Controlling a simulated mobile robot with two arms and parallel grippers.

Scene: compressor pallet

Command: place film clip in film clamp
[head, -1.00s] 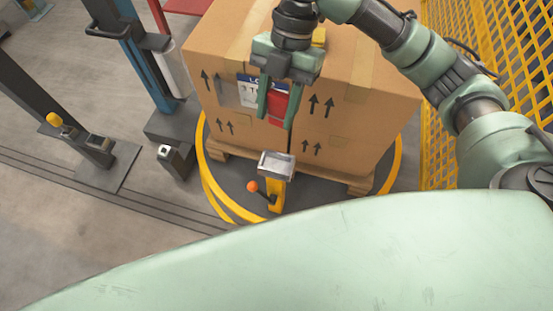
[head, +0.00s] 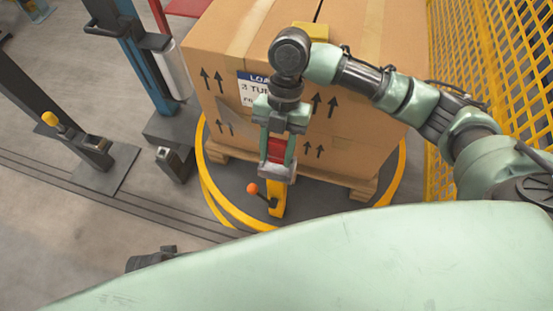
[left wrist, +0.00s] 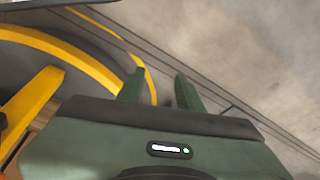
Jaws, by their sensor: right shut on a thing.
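The red film clip (head: 277,149) is between the fingers of my right gripper (head: 277,163) in the head view, which is shut on it and points down. The film clamp (head: 279,178) is a yellow post with a grey head and an orange-knobbed lever (head: 253,188), in front of the carton. The clip and fingertips overlap the clamp's head in the picture; I cannot tell whether the clip touches it or sits inside. My left gripper (left wrist: 160,88) shows in the left wrist view with its fingers apart and nothing between them.
A large carton (head: 220,80) stands on a wooden pallet (head: 350,183) inside a yellow ring (head: 203,165). Yellow mesh fencing (head: 500,60) is close on the right. A blue mast with a film roll (head: 172,72) and a dark post (head: 50,90) stand left. Floor there is partly clear.

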